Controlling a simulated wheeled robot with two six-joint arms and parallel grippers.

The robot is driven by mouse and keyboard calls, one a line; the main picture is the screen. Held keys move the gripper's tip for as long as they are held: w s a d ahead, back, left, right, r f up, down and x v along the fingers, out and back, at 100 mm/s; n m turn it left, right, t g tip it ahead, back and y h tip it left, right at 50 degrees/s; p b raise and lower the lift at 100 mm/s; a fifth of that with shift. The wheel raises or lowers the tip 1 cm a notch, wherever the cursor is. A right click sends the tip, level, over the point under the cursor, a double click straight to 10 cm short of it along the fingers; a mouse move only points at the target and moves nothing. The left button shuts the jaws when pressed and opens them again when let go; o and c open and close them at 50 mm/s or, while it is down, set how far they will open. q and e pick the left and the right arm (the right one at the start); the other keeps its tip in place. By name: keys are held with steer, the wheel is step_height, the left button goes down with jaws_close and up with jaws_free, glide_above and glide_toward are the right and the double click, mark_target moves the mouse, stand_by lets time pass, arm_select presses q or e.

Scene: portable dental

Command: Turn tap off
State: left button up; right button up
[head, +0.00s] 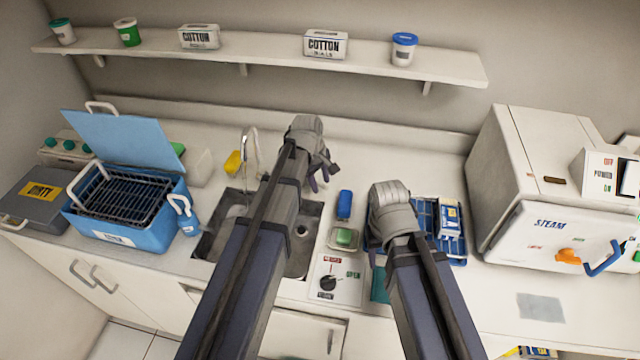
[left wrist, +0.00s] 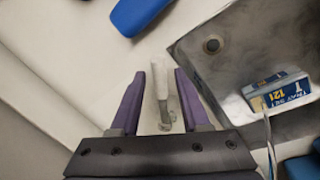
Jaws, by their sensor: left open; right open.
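The sink (head: 302,250) is set in the counter, partly hidden behind my left arm. A curved tap spout (head: 250,145) rises at its back left. In the left wrist view, a pale grey lever-like piece (left wrist: 161,88) shows between the fingers, possibly the tap handle; I cannot tell whether they touch it. A thin pale line (left wrist: 268,145) crosses the sink's edge; whether it is water is unclear. My left gripper (head: 319,178) is open above the counter behind the sink's right side; its purple fingers also show in the left wrist view (left wrist: 162,95). My right gripper (head: 374,256) is open above the counter.
A panel with a black knob (head: 328,283), a green soap-like block (head: 344,237) and a blue item (head: 344,204) lie right of the sink. A blue tub (head: 120,240) stands left; a steam machine (head: 550,235) stands right. A boxed tray set (left wrist: 278,92) shows over the sink.

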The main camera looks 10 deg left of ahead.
arm_select(q)
jaws_close()
stand_by(1.4)
